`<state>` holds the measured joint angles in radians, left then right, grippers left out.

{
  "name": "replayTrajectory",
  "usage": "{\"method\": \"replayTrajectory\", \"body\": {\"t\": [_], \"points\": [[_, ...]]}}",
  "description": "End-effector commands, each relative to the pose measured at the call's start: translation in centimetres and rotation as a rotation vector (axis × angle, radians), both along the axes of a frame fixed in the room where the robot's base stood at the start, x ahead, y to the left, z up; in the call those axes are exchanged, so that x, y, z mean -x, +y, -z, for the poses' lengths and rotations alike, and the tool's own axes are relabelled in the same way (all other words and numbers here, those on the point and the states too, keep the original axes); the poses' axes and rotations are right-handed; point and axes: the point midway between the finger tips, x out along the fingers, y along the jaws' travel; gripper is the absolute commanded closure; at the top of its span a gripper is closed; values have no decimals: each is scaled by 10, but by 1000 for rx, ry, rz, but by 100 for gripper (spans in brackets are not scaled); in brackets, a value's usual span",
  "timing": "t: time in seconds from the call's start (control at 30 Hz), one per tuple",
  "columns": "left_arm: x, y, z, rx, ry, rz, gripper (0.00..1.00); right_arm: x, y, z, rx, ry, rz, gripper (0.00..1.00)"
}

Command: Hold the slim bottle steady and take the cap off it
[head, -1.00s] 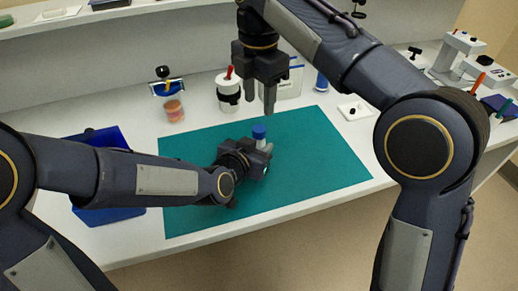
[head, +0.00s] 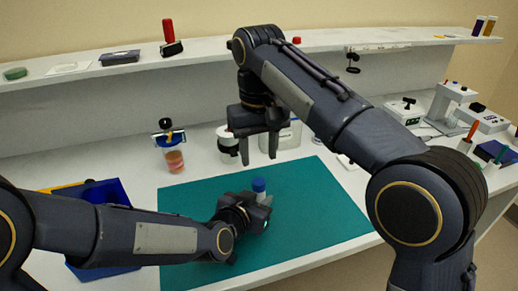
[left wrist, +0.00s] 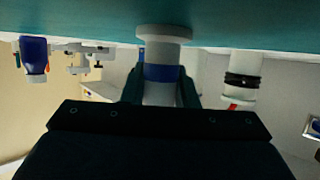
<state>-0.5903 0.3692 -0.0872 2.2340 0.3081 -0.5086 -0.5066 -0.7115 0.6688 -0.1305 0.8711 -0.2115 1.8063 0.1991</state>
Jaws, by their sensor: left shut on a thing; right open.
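The slim bottle (head: 262,198) stands upright on the teal mat, with a blue cap (head: 259,185) on top. My left gripper (head: 262,212) is low over the mat and shut around the bottle's body. In the left wrist view, which is upside down, the pale bottle with its wide base and blue band (left wrist: 160,72) sits between the left gripper's fingers (left wrist: 160,92); its cap end is hidden behind the gripper. My right gripper (head: 259,158) is open and empty, fingers pointing down, above the cap in the picture and apart from it.
The teal mat (head: 315,205) is otherwise clear. A blue bin (head: 112,192) stands at its left. A jar with coloured contents (head: 173,158) and a white container (head: 228,145) stand behind it. Instruments (head: 455,100) stand at the right, under a long shelf (head: 210,65).

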Motion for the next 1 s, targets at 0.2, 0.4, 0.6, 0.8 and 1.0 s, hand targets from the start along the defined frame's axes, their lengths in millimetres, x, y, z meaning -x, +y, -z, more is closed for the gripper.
{"method": "replayTrajectory", "body": {"t": [0.2,0.4,0.6,0.8,1.0], "points": [[0,0,0,0,0,0,100,0,0,0,3,-2,577,55],[0,0,0,0,0,0,100,0,0,0,2,-3,1115,55],[0,0,0,0,0,0,100,0,0,-1,3,-4,1607,55],[0,0,0,0,0,0,100,0,0,-1,2,-4,1919,55],[0,0,0,0,0,0,100,0,0,5,3,-3,2023,55]]}}
